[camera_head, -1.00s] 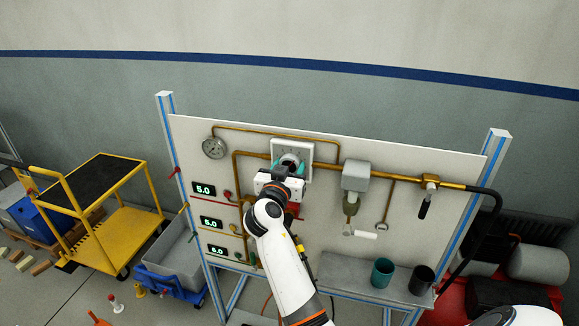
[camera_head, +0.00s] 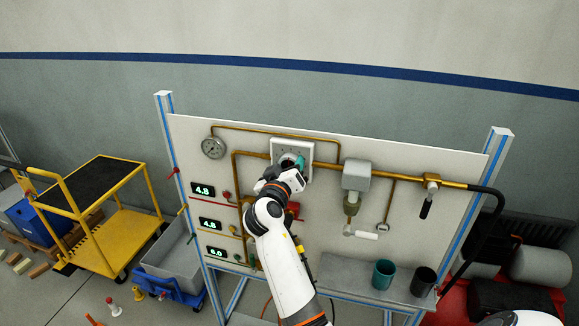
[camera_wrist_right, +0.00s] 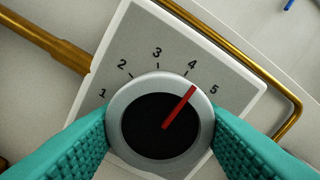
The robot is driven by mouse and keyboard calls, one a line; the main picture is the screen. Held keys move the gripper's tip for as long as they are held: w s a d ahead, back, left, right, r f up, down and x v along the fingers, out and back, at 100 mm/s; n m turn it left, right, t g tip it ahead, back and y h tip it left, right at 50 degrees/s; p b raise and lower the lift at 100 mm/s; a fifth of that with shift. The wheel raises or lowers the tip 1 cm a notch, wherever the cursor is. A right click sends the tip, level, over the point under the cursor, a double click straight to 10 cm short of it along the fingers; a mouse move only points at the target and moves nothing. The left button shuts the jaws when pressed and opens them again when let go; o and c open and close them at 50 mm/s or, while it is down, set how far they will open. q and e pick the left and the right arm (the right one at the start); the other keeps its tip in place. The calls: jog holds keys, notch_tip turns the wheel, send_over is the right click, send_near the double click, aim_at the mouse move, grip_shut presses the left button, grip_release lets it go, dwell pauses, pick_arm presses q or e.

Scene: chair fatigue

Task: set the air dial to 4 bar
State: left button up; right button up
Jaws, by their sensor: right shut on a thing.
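The air dial is a round knob with a silver rim and dark face on a white square plate (camera_head: 305,148), high on the panel. In the right wrist view, the dial knob (camera_wrist_right: 143,140) has a red pointer (camera_wrist_right: 181,103) standing between the 4 and 5 marks. My right gripper (camera_head: 291,163), with teal padded fingers, is shut on the knob, one finger on each side. It hides most of the knob in the head view. My left gripper is out of view.
Lit readouts (camera_head: 203,190) line the panel's left side; the top one seems to show 4.8. A pressure gauge (camera_head: 213,147), brass pipes and a valve handle (camera_head: 425,207) surround the dial. A shelf below holds a teal cup (camera_head: 382,275) and a dark cup (camera_head: 422,282).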

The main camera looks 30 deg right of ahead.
jog(key=shift+r, duration=0.1)
dwell(0.4)
jog(key=o, duration=0.6)
jog(key=shift+c, duration=0.2)
jog(key=o, duration=0.4)
jog(key=shift+d, duration=0.1)
